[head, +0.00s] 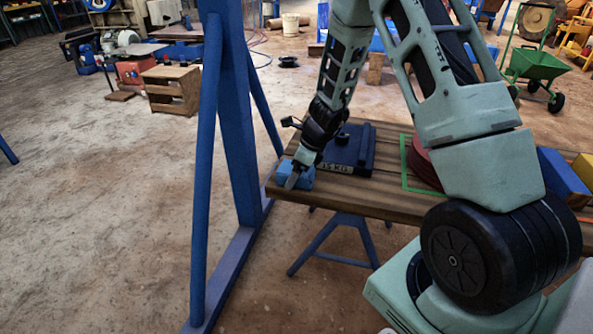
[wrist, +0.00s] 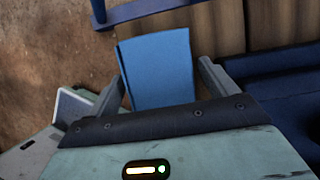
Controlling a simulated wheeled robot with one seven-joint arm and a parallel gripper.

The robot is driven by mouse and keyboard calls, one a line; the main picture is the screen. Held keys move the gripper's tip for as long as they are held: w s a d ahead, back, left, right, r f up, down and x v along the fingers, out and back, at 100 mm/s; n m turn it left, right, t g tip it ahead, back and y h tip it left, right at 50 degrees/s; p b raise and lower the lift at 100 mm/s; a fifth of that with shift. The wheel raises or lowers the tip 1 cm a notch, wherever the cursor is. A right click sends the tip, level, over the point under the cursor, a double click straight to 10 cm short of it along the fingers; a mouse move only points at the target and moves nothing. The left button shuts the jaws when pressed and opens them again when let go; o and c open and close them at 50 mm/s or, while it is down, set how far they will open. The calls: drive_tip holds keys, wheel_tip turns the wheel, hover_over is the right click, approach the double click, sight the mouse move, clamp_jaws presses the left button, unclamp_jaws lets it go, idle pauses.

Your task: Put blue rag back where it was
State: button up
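The blue rag (head: 307,180) is at the left end of the wooden table (head: 385,203). In the wrist view the rag (wrist: 157,70) looks like a folded blue block lying between the two fingers of my gripper (wrist: 160,78). The fingers are wide apart. A gap shows between the rag and the right finger; the left finger is close to the rag's edge, and I cannot tell if it touches. In the head view my gripper (head: 297,177) points down at the rag and hides part of it.
A dark blue weight marked 15 KG (head: 348,150) stands just right of the rag. A green outline (head: 404,170) is on the table, with a dark red round thing (head: 424,163) beside it. A blue frame post (head: 232,110) rises left of the table. Open floor lies further left.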

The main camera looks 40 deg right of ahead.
drive_tip(key=p+v, duration=0.4)
drive_tip(key=v, duration=0.6)
drive_tip(key=shift+s+r, duration=0.1)
drive_tip(key=shift+r, duration=0.2)
drive_tip(key=s+a+r+n+g, duration=0.1)
drive_tip(key=s+a+r+n, duration=0.25)
drive_tip(key=a+n, duration=0.35)
drive_tip(key=s+a+r+n+g+y, duration=0.1)
drive_tip(key=s+a+r+n, duration=0.3)
drive_tip(key=a, duration=0.5)
drive_tip(key=s+a+r+n+g, duration=0.1)
drive_tip(key=s+a+r+n, duration=0.1)
drive_tip(key=s+a+n, duration=0.4)
drive_tip(key=s+a+r+n+h, duration=0.1)
drive_tip(key=s+a+n, duration=0.2)
drive_tip(key=s+n, duration=0.4)
drive_tip(key=s+a+r+n+h, duration=0.2)
drive_tip(key=s+n, duration=0.5)
drive_tip(key=n, duration=0.5)
drive_tip(key=shift+a+r+p, duration=0.2)
drive_tip(key=shift+a+p, duration=0.15)
drive_tip(key=shift+a, duration=0.5)
